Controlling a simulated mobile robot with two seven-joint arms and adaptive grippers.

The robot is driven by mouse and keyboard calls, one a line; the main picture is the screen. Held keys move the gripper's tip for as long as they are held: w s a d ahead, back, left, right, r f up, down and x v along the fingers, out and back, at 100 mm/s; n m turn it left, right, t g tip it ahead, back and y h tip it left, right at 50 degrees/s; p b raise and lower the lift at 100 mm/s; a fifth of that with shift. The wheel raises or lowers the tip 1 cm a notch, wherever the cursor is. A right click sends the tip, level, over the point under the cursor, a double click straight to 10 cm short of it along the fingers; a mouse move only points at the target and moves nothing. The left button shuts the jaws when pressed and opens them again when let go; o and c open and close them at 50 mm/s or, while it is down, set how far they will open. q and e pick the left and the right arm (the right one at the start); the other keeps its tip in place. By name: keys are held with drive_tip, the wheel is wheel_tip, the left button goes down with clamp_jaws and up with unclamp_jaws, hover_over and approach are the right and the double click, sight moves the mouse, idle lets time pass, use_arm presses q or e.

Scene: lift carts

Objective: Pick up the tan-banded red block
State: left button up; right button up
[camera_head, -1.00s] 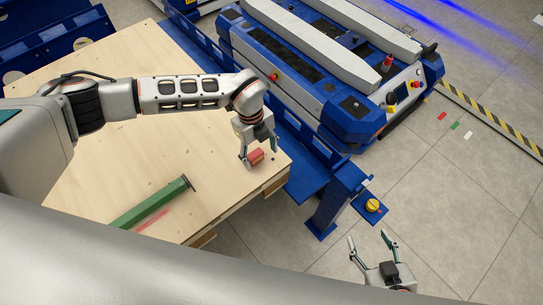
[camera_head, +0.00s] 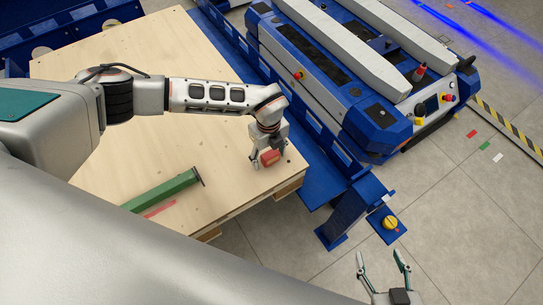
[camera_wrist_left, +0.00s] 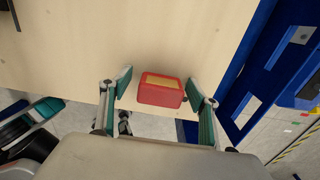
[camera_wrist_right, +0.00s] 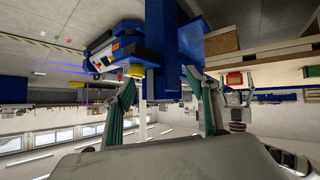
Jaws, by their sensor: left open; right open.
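The red block (camera_head: 270,157) sits on the light wooden tabletop near its right corner. In the left wrist view the red block (camera_wrist_left: 160,90) shows a tan band on its top and lies between the fingers. My left gripper (camera_head: 270,165) is open, its fingers on either side of the block with gaps visible. The head view hides part of the block behind the gripper. My right gripper (camera_head: 383,256) is open and empty above the floor at the lower right. The right wrist view shows its fingers (camera_wrist_right: 165,105) apart, with the block (camera_wrist_right: 234,78) far off.
A green beam (camera_head: 163,190) lies on the wooden table (camera_head: 130,65), with a red strip (camera_head: 160,210) beside it. A blue lift cart (camera_head: 340,85) stands behind the table. A blue post with a yellow knob (camera_head: 390,222) stands right of the table corner.

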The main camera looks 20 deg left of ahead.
sight(270, 151)
use_arm(q)
drive_tip(key=shift+w+r, duration=0.1)
drive_tip(key=shift+r, duration=0.1)
drive_tip(key=c, duration=1.3)
use_arm(e)
drive_tip(key=shift+w+d+r, duration=0.1)
drive_tip(key=shift+w+d, duration=0.05)
drive_tip(key=shift+w, duration=0.05)
use_arm(q)
drive_tip(key=shift+r, duration=0.15)
wheel_tip(270, 151, up, 10)
drive_tip(key=p, duration=0.3)
drive_tip(key=shift+w+f, duration=0.15)
drive_tip(key=shift+f, duration=0.05)
wheel_tip(270, 151, up, 10)
drive_tip(key=p, duration=0.2)
drive_tip(key=shift+p, duration=0.3)
use_arm(e)
drive_tip(key=shift+s+d+r, duration=0.5)
drive_tip(key=shift+r, duration=0.05)
